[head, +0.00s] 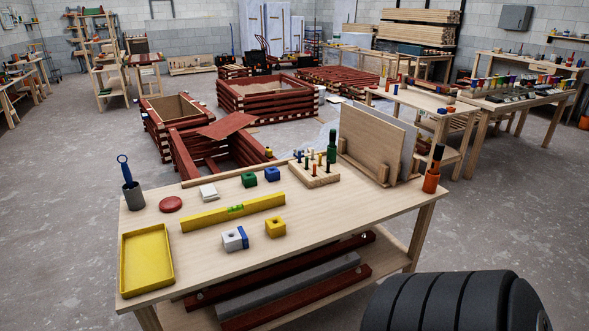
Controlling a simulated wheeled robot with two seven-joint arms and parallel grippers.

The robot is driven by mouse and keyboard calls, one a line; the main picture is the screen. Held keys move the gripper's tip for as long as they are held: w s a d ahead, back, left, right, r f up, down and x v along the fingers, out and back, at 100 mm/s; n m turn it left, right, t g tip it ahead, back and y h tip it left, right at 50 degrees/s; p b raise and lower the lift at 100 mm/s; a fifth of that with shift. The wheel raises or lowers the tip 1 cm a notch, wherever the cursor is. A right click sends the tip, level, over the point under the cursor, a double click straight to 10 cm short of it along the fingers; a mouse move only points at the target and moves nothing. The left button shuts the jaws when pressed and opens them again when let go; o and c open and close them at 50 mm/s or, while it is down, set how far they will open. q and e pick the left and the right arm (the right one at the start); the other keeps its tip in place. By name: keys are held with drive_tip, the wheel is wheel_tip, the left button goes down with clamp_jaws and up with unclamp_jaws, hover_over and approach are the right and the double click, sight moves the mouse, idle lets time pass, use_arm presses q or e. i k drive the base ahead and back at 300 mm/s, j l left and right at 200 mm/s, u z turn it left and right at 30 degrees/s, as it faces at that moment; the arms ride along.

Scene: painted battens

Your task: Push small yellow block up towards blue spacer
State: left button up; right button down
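The small yellow block (275,230) has a dark hole in its top and sits near the front edge of the table, right of its middle. The blue spacer (272,175) stands farther back, almost straight above the yellow block in the picture. A long yellow spirit level (205,219) lies slanted across the table, and its right end is between the yellow block and the blue spacer. A green block (249,180) sits just left of the blue spacer. Neither of my grippers is in view.
A white block with a blue band (231,241) sits left of the yellow block. A yellow tray (123,267), red disc (171,204) and grey cup (134,198) are at left. A peg board (314,178), upright panels (368,144) and orange cup (430,181) are at right. The front right tabletop is clear.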

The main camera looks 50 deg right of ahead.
sight(275, 227)
drive_tip(key=z, duration=1.5)
